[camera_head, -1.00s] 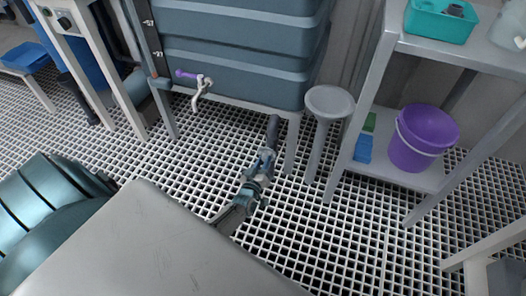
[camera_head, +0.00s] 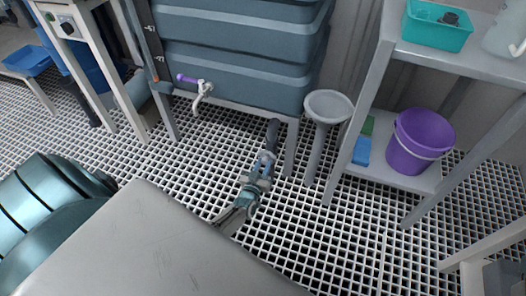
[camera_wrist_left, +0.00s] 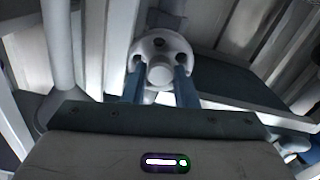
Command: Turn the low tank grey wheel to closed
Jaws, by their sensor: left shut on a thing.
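The pale grey wheel (camera_wrist_left: 160,60) shows in the left wrist view, round with dark holes in its face and a raised round hub. My left gripper (camera_wrist_left: 158,85) has its two blue fingers on either side of this wheel and is shut on it. The wheel cannot be made out in the head view. My right gripper is not in view.
A white tap with a purple handle (camera_head: 188,79) sits on the tank front, left of my arm. A grey pedestal basin (camera_head: 328,106) stands close to the right. A shelf (camera_head: 470,66) holds a teal bin (camera_head: 437,27) and a purple bucket (camera_head: 418,142).

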